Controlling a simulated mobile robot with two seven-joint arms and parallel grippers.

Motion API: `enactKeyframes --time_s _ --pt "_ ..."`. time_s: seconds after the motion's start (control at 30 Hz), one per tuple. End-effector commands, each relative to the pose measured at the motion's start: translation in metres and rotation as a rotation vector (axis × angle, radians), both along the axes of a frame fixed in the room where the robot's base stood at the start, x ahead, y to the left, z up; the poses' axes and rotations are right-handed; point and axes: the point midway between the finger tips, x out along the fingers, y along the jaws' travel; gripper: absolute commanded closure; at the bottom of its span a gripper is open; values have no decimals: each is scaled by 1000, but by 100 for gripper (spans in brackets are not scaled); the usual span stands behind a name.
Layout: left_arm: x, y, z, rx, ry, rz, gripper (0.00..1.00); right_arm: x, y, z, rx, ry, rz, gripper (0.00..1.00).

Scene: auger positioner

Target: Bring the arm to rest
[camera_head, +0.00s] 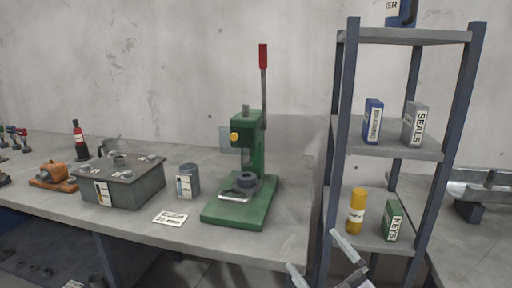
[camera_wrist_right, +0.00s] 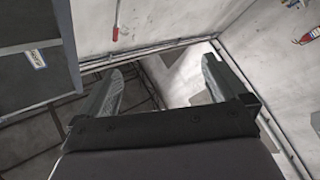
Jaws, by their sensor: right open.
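My right gripper (camera_head: 322,262) shows at the bottom of the head view, in front of the shelf rack and to the right of the workbench. Its two fingers are spread apart with nothing between them. In the right wrist view the same gripper (camera_wrist_right: 160,85) is open, with only floor and wall seen beyond its fingers. It touches nothing that I can see. My left gripper is not in view.
A rack (camera_head: 392,147) holds a blue box, a grey box, a yellow canister (camera_head: 356,212) and a green box (camera_head: 393,221) close to my right gripper. The workbench (camera_head: 290,225) carries a green press (camera_head: 252,150), a grey bin (camera_head: 130,185) and a tin (camera_head: 188,181).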

Motion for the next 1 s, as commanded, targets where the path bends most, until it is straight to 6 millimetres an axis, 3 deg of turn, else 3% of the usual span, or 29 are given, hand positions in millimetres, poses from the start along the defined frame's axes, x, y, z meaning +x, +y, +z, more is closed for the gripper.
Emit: enactKeyframes --time_s 0.03,0.17,0.3,0.5,0.6,0.7,1.0 --pt "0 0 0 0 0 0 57 -8 -9 -29 35 100 -39 0" --pt "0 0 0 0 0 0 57 -32 -34 -98 113 352 -141 0" --pt "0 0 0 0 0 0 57 -77 -56 -172 180 633 -241 0" --pt "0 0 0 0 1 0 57 -155 -77 -251 240 976 -349 0" --pt "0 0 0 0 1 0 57 -183 -82 -272 256 1082 -378 0" --pt "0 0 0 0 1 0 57 -200 -84 -283 265 1141 -394 0" --pt "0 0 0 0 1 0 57 -205 -85 -286 267 1161 -398 0"
